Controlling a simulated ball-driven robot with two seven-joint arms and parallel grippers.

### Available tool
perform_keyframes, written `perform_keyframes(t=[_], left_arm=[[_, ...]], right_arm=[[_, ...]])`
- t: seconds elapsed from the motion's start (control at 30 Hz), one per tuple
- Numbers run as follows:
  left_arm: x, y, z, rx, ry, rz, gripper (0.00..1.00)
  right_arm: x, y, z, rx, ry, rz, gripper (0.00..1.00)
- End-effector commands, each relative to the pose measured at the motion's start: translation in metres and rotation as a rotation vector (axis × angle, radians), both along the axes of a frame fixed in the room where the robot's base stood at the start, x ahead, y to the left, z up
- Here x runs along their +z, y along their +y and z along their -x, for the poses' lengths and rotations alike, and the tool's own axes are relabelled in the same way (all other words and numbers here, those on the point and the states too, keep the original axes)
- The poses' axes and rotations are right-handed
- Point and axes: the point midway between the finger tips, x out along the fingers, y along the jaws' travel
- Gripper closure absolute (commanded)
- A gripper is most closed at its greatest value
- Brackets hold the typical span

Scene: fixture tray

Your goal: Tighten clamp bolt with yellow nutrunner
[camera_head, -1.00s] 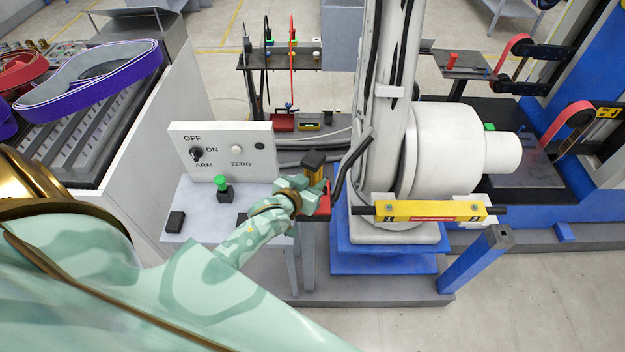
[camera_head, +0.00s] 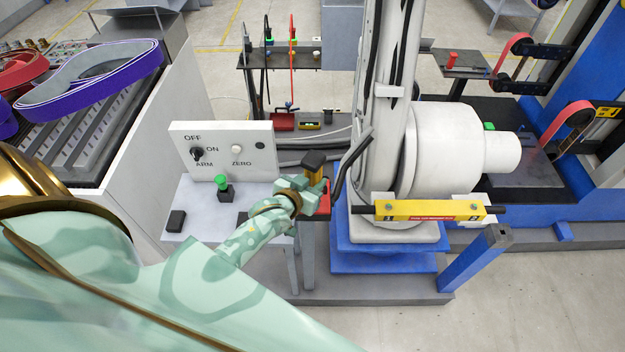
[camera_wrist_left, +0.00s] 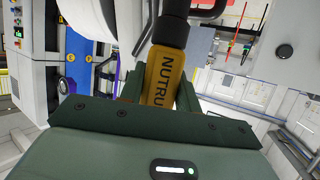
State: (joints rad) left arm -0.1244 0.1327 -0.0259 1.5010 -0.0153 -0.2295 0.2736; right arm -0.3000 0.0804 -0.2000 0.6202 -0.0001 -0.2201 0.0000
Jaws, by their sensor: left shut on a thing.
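My left gripper (camera_head: 311,191) is shut on the yellow nutrunner (camera_head: 314,172), which has a black top and stands upright beside the control box. In the left wrist view the nutrunner (camera_wrist_left: 163,77) sits between the fingers, with part of its lettering showing. A red piece (camera_head: 324,203) shows just below and right of the gripper. A yellow bar (camera_head: 430,210) with numbered bolt spots at both ends lies across the front of the white machine. The nutrunner's lower end is hidden by the gripper. My right gripper is not in view.
A control box (camera_head: 222,150) with OFF/ON and ZERO controls stands left of the gripper, with a green button (camera_head: 221,181) before it. The white cylinder (camera_head: 450,152) and column rise at right. A blue post (camera_head: 475,262) slants at the front right.

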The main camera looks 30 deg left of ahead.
Motion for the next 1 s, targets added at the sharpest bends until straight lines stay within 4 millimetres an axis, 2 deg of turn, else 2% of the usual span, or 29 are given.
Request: perform_keyframes(t=[1.0], left_arm=[[-0.0007,-0.0003,0.0009,0.000,0.004,0.001,0.95]], right_arm=[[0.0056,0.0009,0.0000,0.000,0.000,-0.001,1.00]])
